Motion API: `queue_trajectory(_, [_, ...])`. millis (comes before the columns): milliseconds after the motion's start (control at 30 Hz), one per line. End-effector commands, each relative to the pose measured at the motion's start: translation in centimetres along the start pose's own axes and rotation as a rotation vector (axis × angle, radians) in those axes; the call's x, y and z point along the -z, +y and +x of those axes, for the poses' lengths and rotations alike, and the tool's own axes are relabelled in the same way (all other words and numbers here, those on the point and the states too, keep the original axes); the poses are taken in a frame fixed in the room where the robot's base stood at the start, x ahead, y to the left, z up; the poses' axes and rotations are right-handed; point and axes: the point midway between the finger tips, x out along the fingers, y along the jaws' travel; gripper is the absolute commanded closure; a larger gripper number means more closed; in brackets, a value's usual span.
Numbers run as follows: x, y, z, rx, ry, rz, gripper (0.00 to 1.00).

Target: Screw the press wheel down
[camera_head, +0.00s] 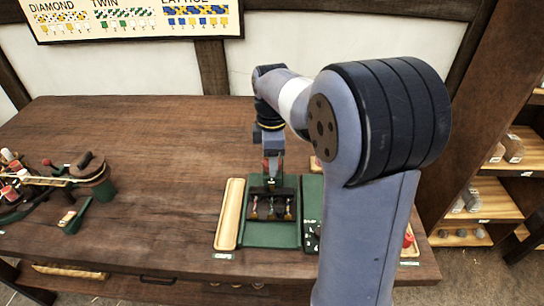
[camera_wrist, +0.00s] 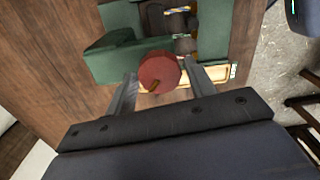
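The press wheel (camera_wrist: 158,73) is a dark red round knob with a small brown-orange mark on its near side. In the wrist view it sits between the two fingertips of my gripper (camera_wrist: 158,67), with a thin gap showing at each side. The fingers stand apart around it; I see no clear contact. In the head view my gripper (camera_head: 272,163) points down over the press at the back of a green base (camera_head: 272,236). The press has a dark front bar (camera_head: 273,206) with several coloured strands at it. My gripper partly hides the wheel there.
A long pale wooden tray (camera_head: 230,214) lies left of the green base. A dark panel (camera_head: 312,236) is to its right, partly hidden by my arm. Spools and a green tool (camera_head: 75,216) are at the far left. The middle left of the bench (camera_head: 160,165) is clear.

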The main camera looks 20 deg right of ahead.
Motion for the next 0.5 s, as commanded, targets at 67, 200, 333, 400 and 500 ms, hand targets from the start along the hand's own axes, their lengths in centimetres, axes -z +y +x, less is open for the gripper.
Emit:
queue_trajectory(67, [0.00,0.00,-0.02,0.000,0.000,0.000,0.55])
queue_trajectory(200, [0.00,0.00,-0.03,0.000,0.000,0.000,0.66])
queue_trajectory(333, [0.00,0.00,-0.03,0.000,0.000,0.000,0.77])
queue_trajectory(400, [0.00,-0.01,-0.04,0.000,0.000,0.001,0.78])
queue_trajectory(500, [0.00,-0.01,-0.12,0.001,0.000,0.024,0.78])
